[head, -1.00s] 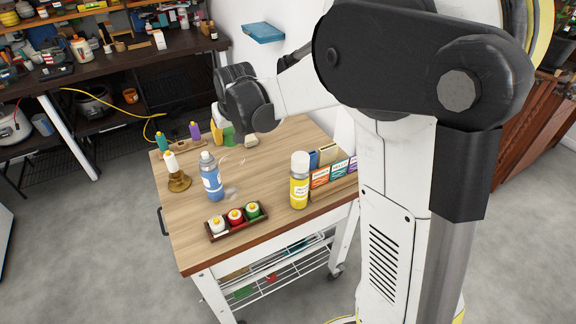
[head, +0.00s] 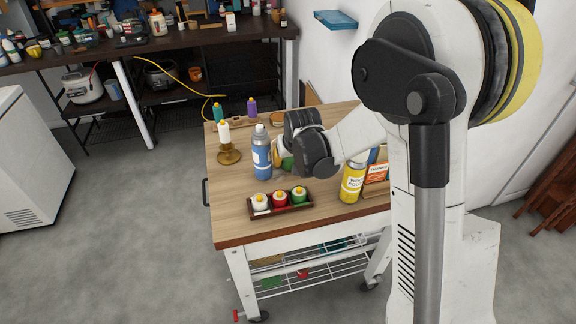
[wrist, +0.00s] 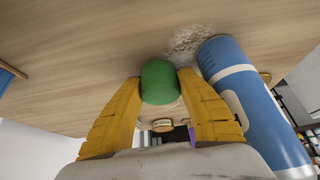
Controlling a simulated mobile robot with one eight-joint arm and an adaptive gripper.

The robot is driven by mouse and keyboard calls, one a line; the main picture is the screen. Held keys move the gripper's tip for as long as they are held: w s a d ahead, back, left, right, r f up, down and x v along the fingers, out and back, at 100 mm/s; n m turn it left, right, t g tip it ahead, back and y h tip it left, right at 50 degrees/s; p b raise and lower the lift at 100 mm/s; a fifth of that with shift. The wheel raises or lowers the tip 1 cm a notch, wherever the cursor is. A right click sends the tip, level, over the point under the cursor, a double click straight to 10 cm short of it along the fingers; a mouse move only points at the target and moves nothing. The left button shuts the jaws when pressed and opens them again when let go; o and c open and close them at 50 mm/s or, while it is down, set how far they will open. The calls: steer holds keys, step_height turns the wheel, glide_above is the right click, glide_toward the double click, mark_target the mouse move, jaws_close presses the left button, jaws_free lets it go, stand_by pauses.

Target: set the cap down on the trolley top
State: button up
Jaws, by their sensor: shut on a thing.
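My gripper (wrist: 160,95) is shut on a small green cap (wrist: 160,82), which sits between its two yellow fingers in the wrist view. In the head view, my gripper (head: 283,160) is low over the wooden trolley top (head: 235,205), just right of the blue spray can, and my wrist hides most of it. The bare trolley top also fills the upper part of the wrist view (wrist: 80,50). The cap looks close to the wood; I cannot tell whether it touches.
The blue can (head: 262,155) stands close beside my gripper, with a pale patch near its base in the wrist view. A tray with three bottles (head: 280,202) is in front. A yellow bottle (head: 352,182) stands right. A brass holder (head: 228,152) is left. The front-left top is clear.

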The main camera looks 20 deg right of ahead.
steer(key=shift+f, duration=0.35)
steer(key=shift+f, duration=0.1)
steer(key=shift+f, duration=0.15)
steer(key=o, duration=0.8)
steer(key=shift+o, duration=0.2)
